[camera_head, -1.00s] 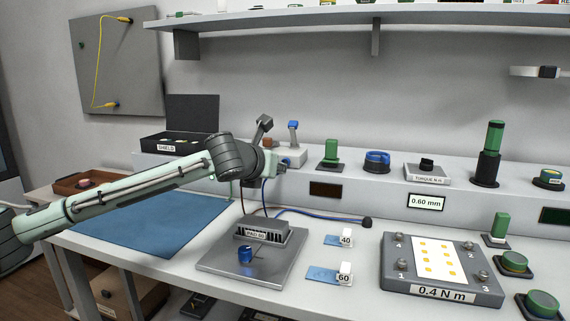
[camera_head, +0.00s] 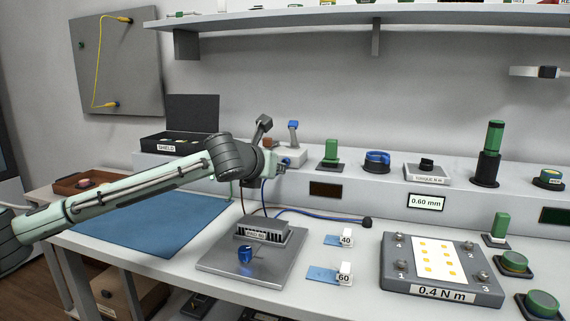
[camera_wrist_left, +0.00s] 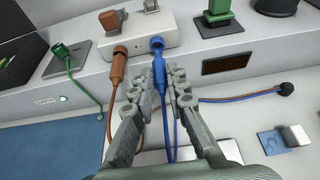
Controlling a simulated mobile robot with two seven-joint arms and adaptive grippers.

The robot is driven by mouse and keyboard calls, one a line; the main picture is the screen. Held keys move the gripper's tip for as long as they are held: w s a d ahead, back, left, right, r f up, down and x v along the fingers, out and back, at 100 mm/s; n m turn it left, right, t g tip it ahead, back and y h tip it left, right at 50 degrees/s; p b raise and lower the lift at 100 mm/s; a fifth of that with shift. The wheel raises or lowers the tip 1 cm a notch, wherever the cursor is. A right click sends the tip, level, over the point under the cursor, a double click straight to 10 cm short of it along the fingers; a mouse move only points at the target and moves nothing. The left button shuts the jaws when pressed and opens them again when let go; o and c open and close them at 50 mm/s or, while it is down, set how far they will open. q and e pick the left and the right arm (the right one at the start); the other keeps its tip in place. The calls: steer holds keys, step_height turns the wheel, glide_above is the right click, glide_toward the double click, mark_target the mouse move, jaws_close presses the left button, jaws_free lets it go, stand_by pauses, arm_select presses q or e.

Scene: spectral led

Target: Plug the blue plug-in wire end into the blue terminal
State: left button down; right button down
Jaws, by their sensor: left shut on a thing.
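The blue wire end (camera_wrist_left: 159,72) is held between the fingertips of my left gripper (camera_wrist_left: 160,92), which is shut on it in the left wrist view. Its tip is at the blue terminal (camera_wrist_left: 156,43) on the front of the white box; whether it is seated inside cannot be told. The blue wire hangs down below the fingers. In the head view my left gripper (camera_head: 281,163) is at the white box (camera_head: 292,157), which carries a blue lever (camera_head: 293,126). My right gripper is not in view.
A brown plug (camera_wrist_left: 118,66) sits at the brown terminal beside the blue one. A green wire (camera_wrist_left: 87,88) runs to a green connector at the left. A metal plate with a heatsink block (camera_head: 262,231) and a blue mat (camera_head: 150,222) lie on the table.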

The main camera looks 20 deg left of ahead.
arm_select(q)
steer(key=shift+w, duration=0.2)
steer(key=shift+w, duration=1.05)
steer(key=c, duration=1.4)
jaws_free()
steer(key=shift+c, duration=0.2)
steer(key=v, duration=1.2)
steer(key=shift+r, duration=0.1)
